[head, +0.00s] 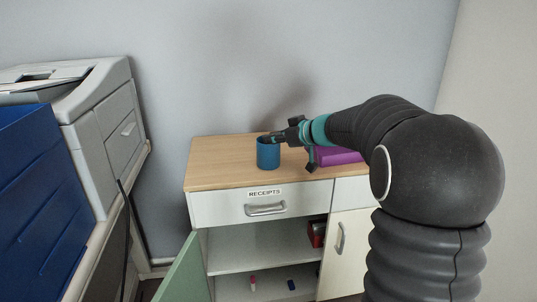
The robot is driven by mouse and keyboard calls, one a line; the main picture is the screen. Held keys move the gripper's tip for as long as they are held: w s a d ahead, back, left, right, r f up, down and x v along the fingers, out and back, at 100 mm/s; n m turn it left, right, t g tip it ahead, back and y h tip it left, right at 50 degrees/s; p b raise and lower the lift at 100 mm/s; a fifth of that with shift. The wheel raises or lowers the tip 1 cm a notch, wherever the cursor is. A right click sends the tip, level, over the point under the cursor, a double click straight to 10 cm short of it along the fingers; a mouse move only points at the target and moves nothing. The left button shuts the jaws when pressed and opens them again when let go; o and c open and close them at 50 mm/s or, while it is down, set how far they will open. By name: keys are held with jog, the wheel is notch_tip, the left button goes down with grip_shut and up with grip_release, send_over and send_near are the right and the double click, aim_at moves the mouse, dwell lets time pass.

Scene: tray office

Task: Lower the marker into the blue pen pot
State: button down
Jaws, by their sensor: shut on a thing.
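The blue pen pot (268,155) stands upright on the wooden top of a cabinet, near its middle. My gripper (275,137) reaches in from the right, with its fingertips at the pot's rim, over the opening as seen from here. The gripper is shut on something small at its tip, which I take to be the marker. The marker itself cannot be made out clearly. I cannot tell whether it reaches inside the pot, as the pot's wall hides its inside.
A purple object (338,156) lies on the cabinet top (220,165) behind my arm. The left of the top is clear. Below are a RECEIPTS drawer (235,210), an open green door (187,273) and shelves with small items. A grey printer (100,115) stands left.

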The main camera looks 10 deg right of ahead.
jog(key=c, duration=1)
grip_release()
jog(key=shift+f, duration=0.1)
